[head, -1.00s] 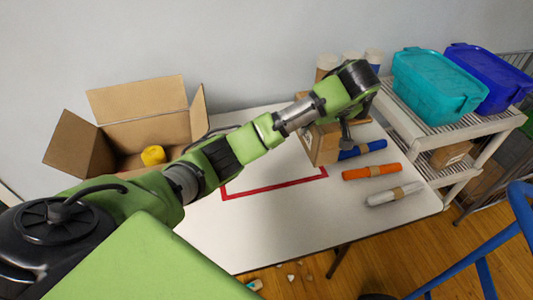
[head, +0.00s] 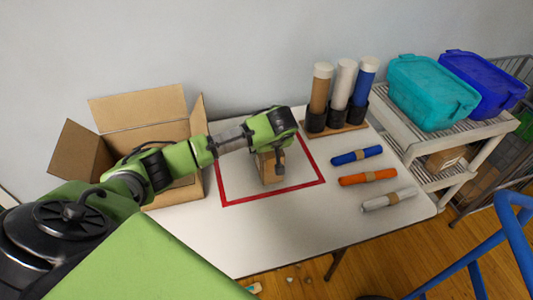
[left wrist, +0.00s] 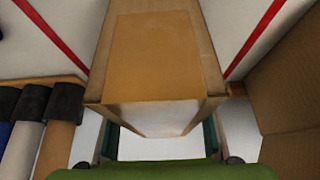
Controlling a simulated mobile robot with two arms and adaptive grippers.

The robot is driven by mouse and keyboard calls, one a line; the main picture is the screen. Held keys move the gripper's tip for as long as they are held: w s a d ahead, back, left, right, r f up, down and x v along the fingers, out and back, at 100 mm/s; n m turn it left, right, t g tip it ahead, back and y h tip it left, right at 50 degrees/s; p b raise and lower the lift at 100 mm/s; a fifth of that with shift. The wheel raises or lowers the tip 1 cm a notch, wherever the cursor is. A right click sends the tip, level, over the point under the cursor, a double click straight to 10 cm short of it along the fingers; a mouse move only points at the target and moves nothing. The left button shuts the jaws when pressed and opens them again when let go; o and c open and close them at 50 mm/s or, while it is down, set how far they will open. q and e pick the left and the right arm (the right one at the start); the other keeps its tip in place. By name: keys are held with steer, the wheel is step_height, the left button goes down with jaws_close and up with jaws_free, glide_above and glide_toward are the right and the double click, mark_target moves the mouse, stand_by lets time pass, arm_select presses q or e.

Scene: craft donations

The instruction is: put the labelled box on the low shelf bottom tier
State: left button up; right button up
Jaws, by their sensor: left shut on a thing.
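My left gripper (head: 276,150) is shut on a small cardboard box (head: 271,170), above or inside the red outline on the table; whether the box touches the table I cannot tell. In the left wrist view the box (left wrist: 155,55) fills the middle, with a lighter tan patch on its face, between the fingers of the gripper (left wrist: 158,140). No readable label shows. The low shelf (head: 402,128) stands at the right of the table. Its lower tier (head: 425,176) holds another cardboard box (head: 446,158). My right gripper is not in view.
The white table (head: 215,240) carries a stand with three upright tubes (head: 343,90) and three rolls, blue (head: 356,155), orange (head: 367,177) and white (head: 389,199). An open carton (head: 140,110) is at left.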

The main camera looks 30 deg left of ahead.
arm_select(q)
steer(key=shift+d+f, duration=0.15)
steer(key=shift+f, duration=0.8)
steer(key=shift+f, duration=0.1)
steer(key=o, duration=1.4)
